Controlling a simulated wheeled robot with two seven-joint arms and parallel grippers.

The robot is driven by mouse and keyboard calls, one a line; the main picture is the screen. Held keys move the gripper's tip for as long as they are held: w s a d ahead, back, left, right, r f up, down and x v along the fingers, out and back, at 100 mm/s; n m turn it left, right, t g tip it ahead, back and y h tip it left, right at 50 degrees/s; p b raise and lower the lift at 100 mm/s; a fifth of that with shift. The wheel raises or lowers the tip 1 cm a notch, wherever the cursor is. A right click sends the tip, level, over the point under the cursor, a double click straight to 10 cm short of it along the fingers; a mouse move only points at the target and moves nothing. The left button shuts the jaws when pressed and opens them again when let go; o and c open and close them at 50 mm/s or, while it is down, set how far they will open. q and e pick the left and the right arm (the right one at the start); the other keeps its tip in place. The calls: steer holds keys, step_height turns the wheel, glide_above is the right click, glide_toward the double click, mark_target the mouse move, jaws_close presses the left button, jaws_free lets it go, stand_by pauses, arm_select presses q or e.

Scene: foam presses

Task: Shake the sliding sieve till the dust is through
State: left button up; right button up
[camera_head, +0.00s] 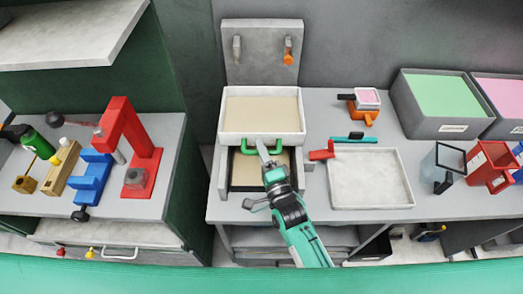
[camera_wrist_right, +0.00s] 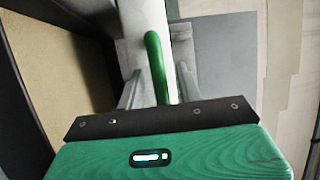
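The sliding sieve (camera_head: 230,139) is a white-framed tray with a beige bottom, set in the rig at the middle of the bench. Its green handle (camera_head: 247,145) is on the front; it also shows in the right wrist view (camera_wrist_right: 156,65). My right gripper (camera_head: 264,153) is at this handle. In the wrist view its two fingers (camera_wrist_right: 158,88) stand on either side of the green bar, with narrow gaps, so it looks open around it. Below the sieve is a dark-edged drawer (camera_head: 240,175) with a beige floor. My left gripper is not in view.
A backplate (camera_head: 262,72) with two knobs rises behind the sieve. To the right are a white tray (camera_head: 370,180), a red-and-teal tool (camera_head: 322,154) and grey bins (camera_head: 445,125). A red press (camera_head: 125,120) stands on the left bench.

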steer(key=shift+c, duration=0.3)
jaws_close()
steer(key=s+p, duration=0.1)
steer(key=s, duration=0.7)
steer(key=shift+p, duration=0.35)
steer(key=shift+s, duration=0.1)
steer(key=shift+o, duration=0.3)
jaws_free()
steer(key=b+v, duration=0.4)
steer(key=v, duration=0.9)
steer(key=shift+s+d+b, duration=0.15)
steer(key=shift+s+b, duration=0.15)
steer(key=shift+s, duration=0.05)
